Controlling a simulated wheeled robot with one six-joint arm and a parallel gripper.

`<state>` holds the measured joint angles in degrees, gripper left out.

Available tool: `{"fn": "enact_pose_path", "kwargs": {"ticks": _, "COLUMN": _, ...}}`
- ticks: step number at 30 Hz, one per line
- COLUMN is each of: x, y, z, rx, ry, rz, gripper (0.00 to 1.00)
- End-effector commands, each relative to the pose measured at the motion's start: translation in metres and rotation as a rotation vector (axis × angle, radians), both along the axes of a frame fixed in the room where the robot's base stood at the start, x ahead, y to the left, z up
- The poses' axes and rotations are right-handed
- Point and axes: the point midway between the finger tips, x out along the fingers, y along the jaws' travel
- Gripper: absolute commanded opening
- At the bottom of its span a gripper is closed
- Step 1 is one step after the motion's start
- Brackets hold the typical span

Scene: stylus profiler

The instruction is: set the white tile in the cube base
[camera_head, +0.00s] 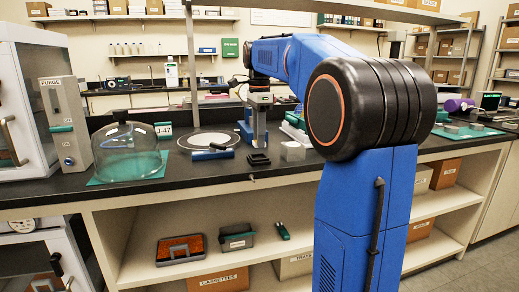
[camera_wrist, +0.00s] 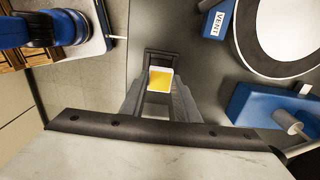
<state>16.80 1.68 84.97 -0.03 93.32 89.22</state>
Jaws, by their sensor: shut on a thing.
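My gripper (camera_wrist: 160,84) points down at the bench and its two grey fingers are closed on a small tile (camera_wrist: 161,79), which shows a yellow face with whitish edges in the wrist view. A dark square frame, which looks like the cube base (camera_wrist: 165,56), lies below the fingers and is partly hidden by them and the tile. In the head view my gripper (camera_head: 259,138) is above the black base (camera_head: 258,159) near the bench's front edge. The tile cannot be made out there. I cannot tell whether tile and base touch.
A clear block (camera_head: 292,151) stands just right of the base. A blue device (camera_head: 212,154) and a round white plate (camera_head: 209,139) lie to the left, with a glass dome (camera_head: 127,152) farther left. The black bench (camera_head: 222,172) is bare along its front edge.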

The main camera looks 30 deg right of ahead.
Motion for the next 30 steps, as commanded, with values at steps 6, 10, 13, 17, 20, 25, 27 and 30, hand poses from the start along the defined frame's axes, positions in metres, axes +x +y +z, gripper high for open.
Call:
{"fn": "enact_pose_path", "kwargs": {"ticks": 6, "x": -0.001, "y": 0.000, "z": -0.020, "rx": 0.001, "ry": 0.002, "rz": 0.000, "gripper": 0.00}}
{"fn": "enact_pose_path", "kwargs": {"ticks": 10, "x": -0.001, "y": 0.000, "z": -0.037, "rx": 0.001, "ry": 0.002, "rz": 0.000, "gripper": 0.00}}
{"fn": "enact_pose_path", "kwargs": {"ticks": 13, "x": -0.001, "y": 0.000, "z": -0.042, "rx": 0.000, "ry": 0.000, "rz": 0.000, "gripper": 0.00}}
{"fn": "enact_pose_path", "kwargs": {"ticks": 17, "x": 0.000, "y": 0.000, "z": -0.043, "rx": 0.001, "ry": 0.002, "rz": 0.000, "gripper": 0.00}}
{"fn": "enact_pose_path", "kwargs": {"ticks": 20, "x": 0.000, "y": 0.000, "z": -0.044, "rx": 0.001, "ry": 0.003, "rz": 0.000, "gripper": 0.00}}
{"fn": "enact_pose_path", "kwargs": {"ticks": 25, "x": -0.001, "y": 0.000, "z": -0.050, "rx": 0.002, "ry": 0.007, "rz": 0.000, "gripper": 0.00}}
{"fn": "enact_pose_path", "kwargs": {"ticks": 27, "x": -0.001, "y": 0.000, "z": -0.052, "rx": 0.003, "ry": 0.010, "rz": 0.000, "gripper": 0.00}}
{"fn": "enact_pose_path", "kwargs": {"ticks": 30, "x": -0.001, "y": 0.000, "z": -0.056, "rx": 0.003, "ry": 0.012, "rz": 0.000, "gripper": 0.00}}
